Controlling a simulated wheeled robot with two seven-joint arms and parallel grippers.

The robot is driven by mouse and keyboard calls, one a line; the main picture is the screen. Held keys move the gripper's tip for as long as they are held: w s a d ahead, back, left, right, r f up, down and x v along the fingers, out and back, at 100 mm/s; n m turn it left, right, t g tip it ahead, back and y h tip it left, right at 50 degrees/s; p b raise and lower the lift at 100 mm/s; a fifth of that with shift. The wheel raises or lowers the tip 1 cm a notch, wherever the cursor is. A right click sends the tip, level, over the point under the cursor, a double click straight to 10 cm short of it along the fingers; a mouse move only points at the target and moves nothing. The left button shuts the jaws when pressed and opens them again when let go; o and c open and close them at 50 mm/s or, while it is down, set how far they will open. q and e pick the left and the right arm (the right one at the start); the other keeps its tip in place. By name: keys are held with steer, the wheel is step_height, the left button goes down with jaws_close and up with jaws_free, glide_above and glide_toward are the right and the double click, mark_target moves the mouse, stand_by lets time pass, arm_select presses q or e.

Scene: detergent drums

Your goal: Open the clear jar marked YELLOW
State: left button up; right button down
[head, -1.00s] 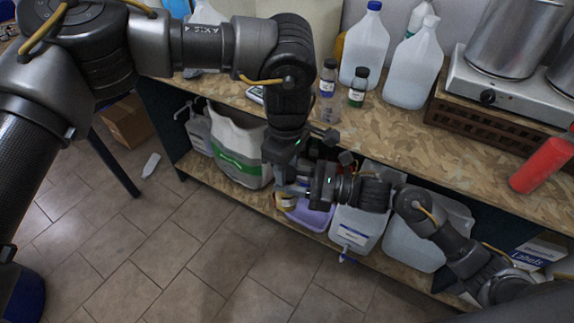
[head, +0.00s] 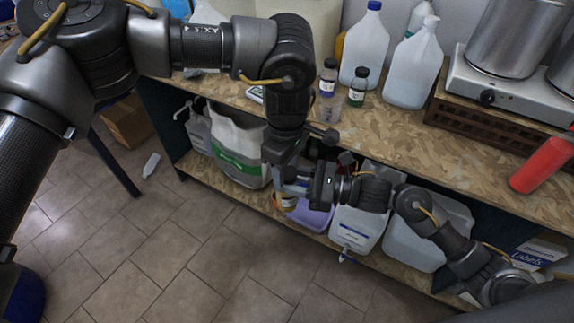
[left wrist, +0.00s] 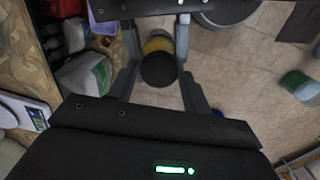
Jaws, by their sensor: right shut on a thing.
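The clear jar with yellow contents (head: 281,201) is partly hidden behind my grippers in the head view, in front of the lower shelf. In the left wrist view its dark round lid (left wrist: 159,69) faces the camera, with the yellow (left wrist: 157,45) showing past it. My right gripper (head: 291,190) is shut on the jar from the right side. My left gripper (head: 289,173) points down from above. In the left wrist view its fingers (left wrist: 160,80) stand on both sides of the lid, apart, with a narrow gap seen at each side. The jar's marking cannot be read.
Two small dark-capped jars, one blue (head: 327,80) and one green (head: 357,88), stand on the bench above. A white sack (head: 238,150) and jugs (head: 355,226) fill the lower shelf.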

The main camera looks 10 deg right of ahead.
arm_select(q)
steer(key=shift+o, duration=1)
